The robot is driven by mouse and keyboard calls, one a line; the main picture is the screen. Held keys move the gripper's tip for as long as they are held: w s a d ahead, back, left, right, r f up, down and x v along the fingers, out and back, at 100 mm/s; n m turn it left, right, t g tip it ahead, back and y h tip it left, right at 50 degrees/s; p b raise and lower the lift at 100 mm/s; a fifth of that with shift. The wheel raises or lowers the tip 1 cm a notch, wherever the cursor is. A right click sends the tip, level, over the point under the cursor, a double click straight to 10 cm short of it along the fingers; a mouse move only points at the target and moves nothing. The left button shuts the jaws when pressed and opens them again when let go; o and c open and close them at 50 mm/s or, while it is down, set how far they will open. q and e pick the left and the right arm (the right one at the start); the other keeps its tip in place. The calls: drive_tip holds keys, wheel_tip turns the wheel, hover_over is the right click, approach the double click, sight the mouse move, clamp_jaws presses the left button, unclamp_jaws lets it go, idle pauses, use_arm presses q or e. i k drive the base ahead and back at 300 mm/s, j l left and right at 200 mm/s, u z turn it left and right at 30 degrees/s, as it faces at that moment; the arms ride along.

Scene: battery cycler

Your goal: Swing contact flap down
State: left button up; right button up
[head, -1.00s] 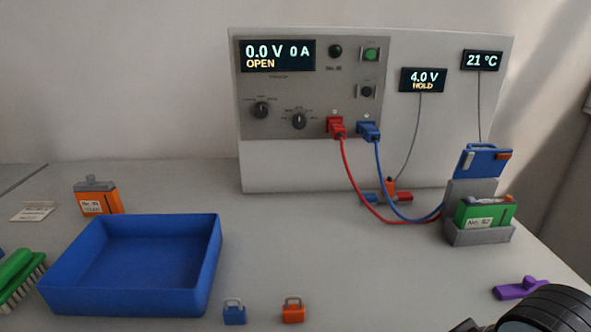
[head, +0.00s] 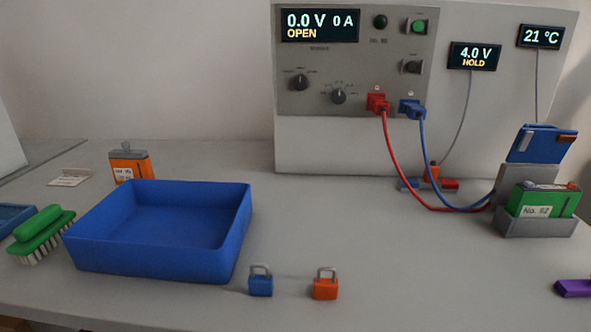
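The blue contact flap (head: 541,144) stands raised and tilted at the back of a grey holder (head: 536,226) at the right. It carries a grey and an orange-brown contact piece. A green battery (head: 545,203) labelled No. 62 sits in the holder below the flap, its top uncovered. A red cable (head: 397,163) and a blue cable (head: 430,165) run from the cycler panel (head: 355,60) to the holder. The panel display reads 0.0 V, 0 A, OPEN. Neither of my grippers is in view.
A blue tray (head: 160,262), a blue padlock (head: 261,285) and an orange padlock (head: 326,289) are at the front. A green brush (head: 42,230) lies left, an orange battery (head: 129,165) behind the tray. A purple object (head: 573,288) lies front right. The table's middle is clear.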

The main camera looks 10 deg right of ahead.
sight(534, 143)
drive_tip(key=k+z, duration=0.15)
drive_tip(key=z, duration=1.45)
drive_tip(key=k+l+z, duration=0.4)
drive_tip(key=l, duration=0.25)
drive_tip(key=l+z, duration=0.2)
drive_tip(key=l, duration=0.15)
